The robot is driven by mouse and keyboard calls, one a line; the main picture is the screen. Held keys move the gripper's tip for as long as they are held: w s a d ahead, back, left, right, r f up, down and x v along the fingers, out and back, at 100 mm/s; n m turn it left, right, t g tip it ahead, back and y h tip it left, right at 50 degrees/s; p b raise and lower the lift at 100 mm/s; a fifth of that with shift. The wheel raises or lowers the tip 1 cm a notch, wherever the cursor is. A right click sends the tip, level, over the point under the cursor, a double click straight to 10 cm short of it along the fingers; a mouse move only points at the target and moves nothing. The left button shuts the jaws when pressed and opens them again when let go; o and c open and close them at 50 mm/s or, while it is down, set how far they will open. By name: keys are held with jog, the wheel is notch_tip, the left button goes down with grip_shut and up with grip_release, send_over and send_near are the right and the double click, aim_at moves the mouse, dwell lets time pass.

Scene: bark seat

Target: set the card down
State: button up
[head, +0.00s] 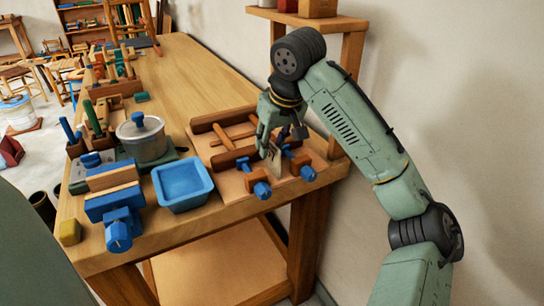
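A small pale card (275,160) is upright and somewhat tilted at the fingertips of my gripper (272,147). My gripper points down over the wooden clamp frame at the right end of the workbench and appears shut on the card. The fingers cover the card's upper part. The card's lower edge is close to the board under the clamps, but I cannot tell whether it touches.
The clamp frame (222,135) has blue-knobbed screws on a board. Left of it are a blue tray (183,184), a lidded pot (142,138) and a blue vise (114,200). A shelf (310,18) stands behind my arm. The bench's far middle (185,75) is clear.

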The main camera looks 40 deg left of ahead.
aim_at(266, 165)
jog(key=shift+p+x, duration=0.7)
jog(key=shift+x, duration=2)
jog(key=shift+w+d, duration=0.1)
jog(key=shift+c, duration=0.5)
grip_shut()
